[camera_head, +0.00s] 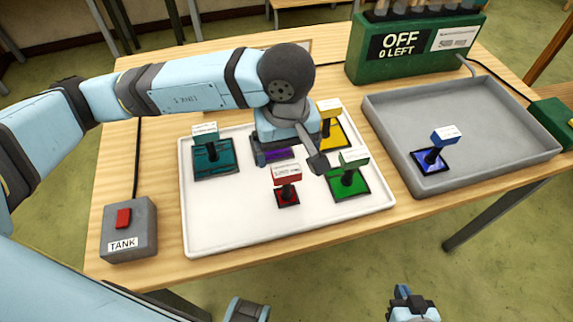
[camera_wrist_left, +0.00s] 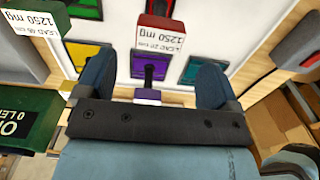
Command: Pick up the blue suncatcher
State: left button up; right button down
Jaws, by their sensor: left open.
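The blue suncatcher (camera_head: 430,162) stands at the front left of the grey tray (camera_head: 490,172), on the right of the table. It has a dark-edged blue pane, a black post and a blue block with a white label on top. My left gripper (camera_head: 290,160) is open over the white tray, well to the left of the blue suncatcher. Its two fingers (camera_wrist_left: 152,85) show apart in the left wrist view, where I cannot see the blue suncatcher. My right gripper (camera_head: 408,302) is at the bottom edge, partly cut off; its opening is unclear.
The white tray (camera_head: 215,235) holds teal (camera_head: 213,160), yellow (camera_head: 332,125), purple (camera_head: 279,153), red (camera_head: 287,193) and green (camera_head: 349,184) suncatchers. A green box (camera_head: 375,60) reading "OFF 0 LEFT" stands behind the grey tray. A grey TANK switch box (camera_head: 129,230) sits front left.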

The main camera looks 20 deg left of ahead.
aim_at(429, 160)
jog(key=k, duration=1)
